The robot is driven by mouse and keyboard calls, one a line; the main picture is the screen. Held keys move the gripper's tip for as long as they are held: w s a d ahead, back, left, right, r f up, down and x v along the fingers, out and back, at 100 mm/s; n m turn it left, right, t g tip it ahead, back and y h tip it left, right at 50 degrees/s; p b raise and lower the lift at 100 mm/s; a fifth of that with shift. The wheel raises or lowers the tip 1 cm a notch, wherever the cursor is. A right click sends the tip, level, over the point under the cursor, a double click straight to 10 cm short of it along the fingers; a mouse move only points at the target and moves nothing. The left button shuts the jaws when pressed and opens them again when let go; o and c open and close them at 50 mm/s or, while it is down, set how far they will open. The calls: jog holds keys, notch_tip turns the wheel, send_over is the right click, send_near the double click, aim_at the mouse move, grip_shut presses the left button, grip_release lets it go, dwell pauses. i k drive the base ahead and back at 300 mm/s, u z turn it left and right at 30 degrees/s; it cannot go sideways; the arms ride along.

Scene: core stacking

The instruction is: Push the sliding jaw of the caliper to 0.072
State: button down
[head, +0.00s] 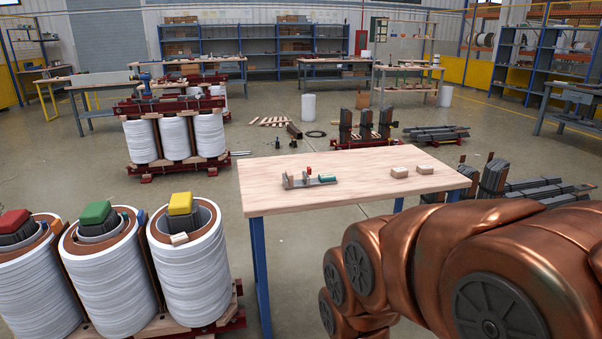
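A small device that looks like the caliper (310,183) lies on the light wooden tabletop (345,160), left of its middle. It has a grey bar, light upright pieces at its left half, a small red part near its middle and a green piece (327,179) at its right end. It is too small to tell which piece is the sliding jaw or to read any scale. My copper-coloured arm fills the lower right, in front of the table. My gripper is not in view, and nothing is seen touching the caliper.
Two small wooden blocks (399,172) (425,169) lie at the table's right side. The tabletop between them and the caliper is clear. White coils (190,270) with red, green and yellow tops stand left of the table. Blue table legs (260,275) stand below.

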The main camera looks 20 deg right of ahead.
aim_at(306, 176)
jog(key=u, duration=0.55)
jog(key=i, duration=0.65)
jog(key=u, duration=0.45)
jog(key=i, duration=1.2)
jog(key=z, duration=0.65)
